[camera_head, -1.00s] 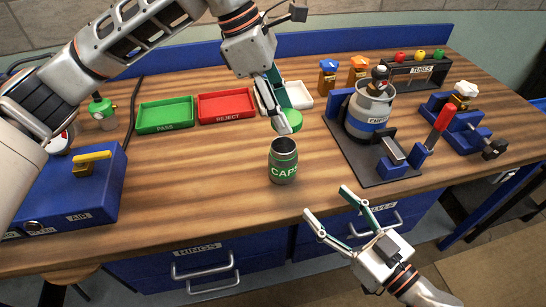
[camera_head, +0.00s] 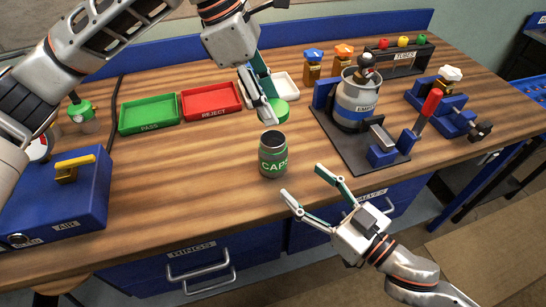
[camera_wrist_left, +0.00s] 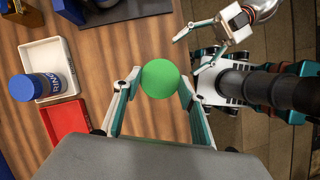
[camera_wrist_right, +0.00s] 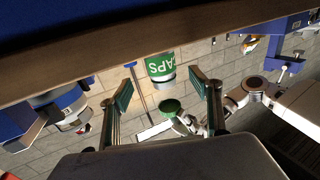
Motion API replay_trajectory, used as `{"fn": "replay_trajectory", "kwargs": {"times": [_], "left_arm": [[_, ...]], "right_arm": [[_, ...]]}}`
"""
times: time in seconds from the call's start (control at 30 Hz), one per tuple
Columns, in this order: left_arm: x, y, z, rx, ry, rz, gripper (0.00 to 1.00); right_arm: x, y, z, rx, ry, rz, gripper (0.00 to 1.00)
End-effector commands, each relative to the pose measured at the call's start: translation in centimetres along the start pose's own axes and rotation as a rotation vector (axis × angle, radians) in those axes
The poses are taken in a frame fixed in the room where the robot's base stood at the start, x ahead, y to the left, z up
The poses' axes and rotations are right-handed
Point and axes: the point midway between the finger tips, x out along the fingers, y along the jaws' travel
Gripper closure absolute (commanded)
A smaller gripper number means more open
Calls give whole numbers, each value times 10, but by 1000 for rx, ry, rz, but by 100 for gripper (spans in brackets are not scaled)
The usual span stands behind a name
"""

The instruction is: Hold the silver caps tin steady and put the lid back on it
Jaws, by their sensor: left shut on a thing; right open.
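The silver caps tin (camera_head: 273,158), with a green label, stands upright and open on the bench near its front edge. In the right wrist view the tin (camera_wrist_right: 160,66) appears upside down, ahead of the fingers. My left gripper (camera_head: 268,112) is shut on the round green lid (camera_head: 281,112), holding it above and slightly behind the tin, apart from it. In the left wrist view the lid (camera_wrist_left: 160,79) sits between both fingertips; the tin is not visible there. My right gripper (camera_head: 302,181) is open and empty, in front and right of the tin, not touching it.
Green (camera_head: 150,115) and red (camera_head: 211,100) trays lie behind left. A white tray (camera_wrist_left: 57,52) holds a blue-topped container (camera_wrist_left: 40,87). A dark fixture plate (camera_head: 365,148) with a grey pot stands to the right. A blue box (camera_head: 60,195) sits left. Bench around the tin is clear.

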Motion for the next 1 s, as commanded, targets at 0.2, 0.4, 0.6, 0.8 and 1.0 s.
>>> {"fn": "replay_trajectory", "kwargs": {"times": [0.2, 0.4, 0.6, 0.8, 1.0], "left_arm": [[0, 0, 0, 0, 0, 0, 70], [0, 0, 0, 0, 0, 0, 70], [0, 0, 0, 0, 0, 0, 70], [0, 0, 0, 0, 0, 0, 70], [0, 0, 0, 0, 0, 0, 70]], "right_arm": [[33, 0, -2, -2, 3, 0, 37], [64, 0, -2, -1, 3, -1, 37], [87, 0, 0, 0, 1, 0, 37], [97, 0, 0, 0, -1, 0, 37], [97, 0, 0, 0, -1, 0, 37]]}}
